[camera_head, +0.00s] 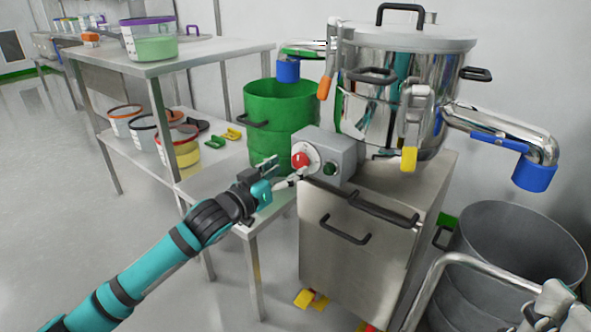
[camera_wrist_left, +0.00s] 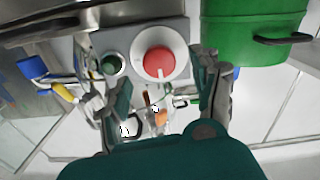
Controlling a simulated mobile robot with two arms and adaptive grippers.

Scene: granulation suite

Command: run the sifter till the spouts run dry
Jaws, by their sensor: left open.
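The sifter (camera_head: 385,105) is a lidded steel drum on a steel cabinet. Its left spout (camera_head: 288,71), with a blue end, hangs over a green bin (camera_head: 262,125). Its right spout (camera_head: 534,172), also blue-ended, hangs over a grey bin (camera_head: 520,240). No flow from either spout is visible. A grey control box (camera_head: 345,150) on the cabinet carries a red knob (camera_head: 300,160) and a green button (camera_head: 330,169). My left gripper (camera_head: 281,172) is open just in front of the red knob. In the left wrist view the knob (camera_wrist_left: 158,62) shows beyond the fingers, apart from them.
A steel table (camera_head: 190,55) at left holds a purple-rimmed tub (camera_head: 150,40); several tubs stand on its lower shelf. A lower steel table (camera_head: 235,190) stands beside the cabinet. A metal rail (camera_head: 440,262) is at lower right. The floor at left is clear.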

